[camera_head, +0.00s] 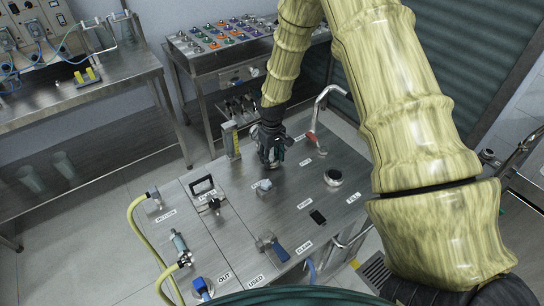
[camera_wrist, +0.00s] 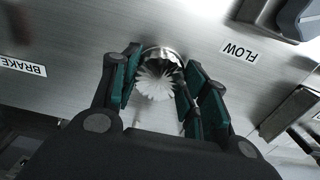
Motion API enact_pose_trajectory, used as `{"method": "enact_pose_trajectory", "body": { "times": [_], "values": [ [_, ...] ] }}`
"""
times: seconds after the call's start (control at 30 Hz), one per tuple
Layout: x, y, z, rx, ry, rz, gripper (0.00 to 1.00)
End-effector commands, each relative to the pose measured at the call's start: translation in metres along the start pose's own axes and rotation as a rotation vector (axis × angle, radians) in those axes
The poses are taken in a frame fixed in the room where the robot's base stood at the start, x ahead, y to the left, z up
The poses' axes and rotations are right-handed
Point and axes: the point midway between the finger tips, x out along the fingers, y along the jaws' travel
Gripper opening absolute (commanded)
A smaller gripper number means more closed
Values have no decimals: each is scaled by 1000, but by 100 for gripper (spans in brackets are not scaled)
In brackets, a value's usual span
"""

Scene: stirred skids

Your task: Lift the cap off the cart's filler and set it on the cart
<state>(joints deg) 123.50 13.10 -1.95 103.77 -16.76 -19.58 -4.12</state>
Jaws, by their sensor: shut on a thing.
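My gripper (camera_head: 270,158) points down over the middle of the cart's steel top (camera_head: 290,205). In the wrist view its green-padded fingers (camera_wrist: 158,88) are shut on a pale fluted cap (camera_wrist: 157,80) with a shiny rim. The fingers mostly hide the cap in the head view. It is at or just above the steel; I cannot tell if it touches. The filler (camera_head: 333,177) by the FILL label is a round metal ring with a dark centre, to the right of my gripper and apart from it.
A grey knob (camera_head: 263,185) stands close in front of my gripper. A black switch (camera_head: 318,217) and a blue-handled valve (camera_head: 274,247) are nearer. Bare steel lies between gripper and filler.

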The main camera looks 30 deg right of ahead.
Motion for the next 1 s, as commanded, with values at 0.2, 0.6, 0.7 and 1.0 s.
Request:
{"method": "enact_pose_trajectory", "body": {
  "times": [0.2,0.6,0.7,1.0],
  "values": [
    [4,0,0,0,0,0,16],
    [10,0,0,0,0,0,16],
    [11,0,0,0,0,0,16],
    [11,0,0,0,0,0,70]
  ]
}}
